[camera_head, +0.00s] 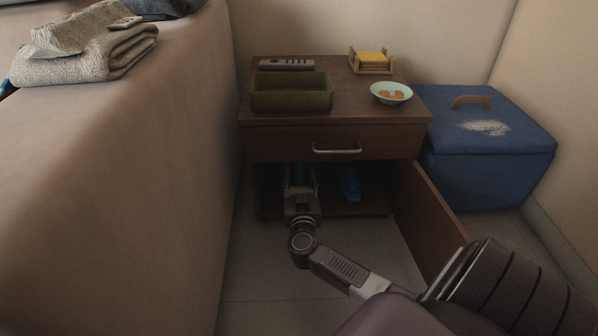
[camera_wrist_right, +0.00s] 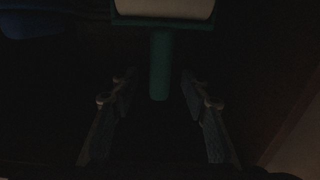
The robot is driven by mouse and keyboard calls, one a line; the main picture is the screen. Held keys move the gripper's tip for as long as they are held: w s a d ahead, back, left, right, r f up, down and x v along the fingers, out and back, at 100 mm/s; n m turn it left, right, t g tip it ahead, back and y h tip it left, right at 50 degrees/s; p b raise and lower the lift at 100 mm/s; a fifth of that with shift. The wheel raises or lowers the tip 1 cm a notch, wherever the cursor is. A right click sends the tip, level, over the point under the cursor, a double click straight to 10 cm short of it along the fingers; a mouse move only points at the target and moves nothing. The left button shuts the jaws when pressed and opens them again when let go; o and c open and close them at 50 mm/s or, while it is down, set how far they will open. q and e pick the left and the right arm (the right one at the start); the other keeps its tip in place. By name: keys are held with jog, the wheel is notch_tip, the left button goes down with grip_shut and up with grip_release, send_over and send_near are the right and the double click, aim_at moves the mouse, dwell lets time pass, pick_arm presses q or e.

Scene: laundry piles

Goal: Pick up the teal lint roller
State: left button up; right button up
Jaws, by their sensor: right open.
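The teal lint roller (camera_wrist_right: 160,68) shows in the right wrist view, dark in poor light, with a pale roll at the top and its handle reaching down toward the fingers. My right gripper (camera_wrist_right: 150,92) is open, with one finger on each side of the handle's end and a gap on both sides. In the head view my right gripper (camera_head: 300,182) is inside the open lower compartment of the wooden nightstand (camera_head: 275,145). A bit of teal shows between its fingers there, and the rest of the roller is hidden. My left gripper is not in view.
The cabinet door (camera_head: 432,225) stands open right of my arm. A blue object (camera_head: 350,186) lies in the compartment to the right of the gripper. A drawer with a metal handle (camera_head: 337,151) is above. A blue box (camera_head: 490,165) stands at right, a sofa (camera_head: 120,190) at left.

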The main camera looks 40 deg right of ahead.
jog(key=shift+b+x, duration=0.55)
jog(key=shift+x, duration=0.6)
grip_shut()
jog(key=shift+r, duration=0.1)
